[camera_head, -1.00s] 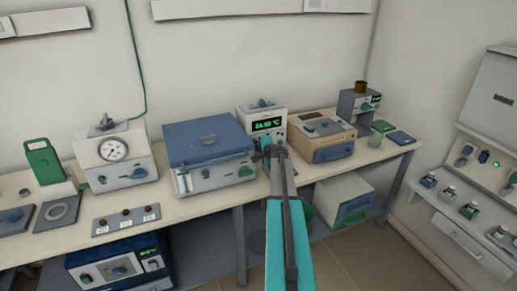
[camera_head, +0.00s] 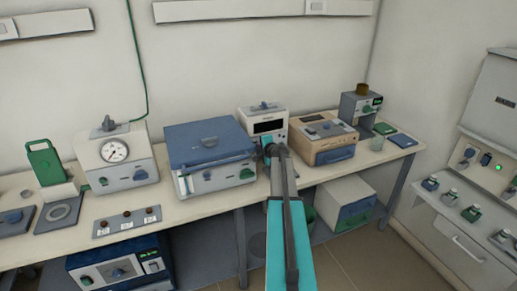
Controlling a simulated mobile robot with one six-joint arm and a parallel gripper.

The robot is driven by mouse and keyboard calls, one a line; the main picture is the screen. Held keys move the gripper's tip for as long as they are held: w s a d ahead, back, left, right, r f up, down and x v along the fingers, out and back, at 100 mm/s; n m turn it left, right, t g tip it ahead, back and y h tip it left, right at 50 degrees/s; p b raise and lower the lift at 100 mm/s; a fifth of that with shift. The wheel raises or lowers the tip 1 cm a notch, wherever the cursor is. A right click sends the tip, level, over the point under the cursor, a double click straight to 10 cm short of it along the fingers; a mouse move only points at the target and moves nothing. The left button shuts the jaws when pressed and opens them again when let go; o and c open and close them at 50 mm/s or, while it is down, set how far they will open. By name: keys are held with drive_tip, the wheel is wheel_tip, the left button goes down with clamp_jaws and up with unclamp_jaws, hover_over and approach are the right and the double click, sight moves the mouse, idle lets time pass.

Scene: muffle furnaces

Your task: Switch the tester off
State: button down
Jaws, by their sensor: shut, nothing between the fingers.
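A white boxy unit (camera_head: 248,117) with a dark display (camera_head: 269,127) stands at the back of the bench, right of centre; I take it to be the tester, though its label is too small to read. A blue-grey knob or handle sits on its top. My gripper (camera_head: 268,148) is at the unit's lower front, shut and empty. My arm and gripper hide the lower part of that front, including any switch there. I cannot tell whether the fingertips touch it.
A blue-lidded box (camera_head: 208,142) stands close on the left, and a beige unit (camera_head: 322,138) close on the right. Further left is a gauge unit (camera_head: 110,162). A wall console (camera_head: 485,190) with a green light is at the far right.

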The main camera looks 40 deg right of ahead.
drive_tip(key=shift+r, duration=0.4)
drive_tip(key=shift+s, duration=0.15)
drive_tip(key=r+b+v, duration=0.1)
drive_tip(key=b+v, duration=0.2)
drive_tip(key=v, duration=1)
drive_tip(key=shift+r, duration=0.3)
idle(0.7)
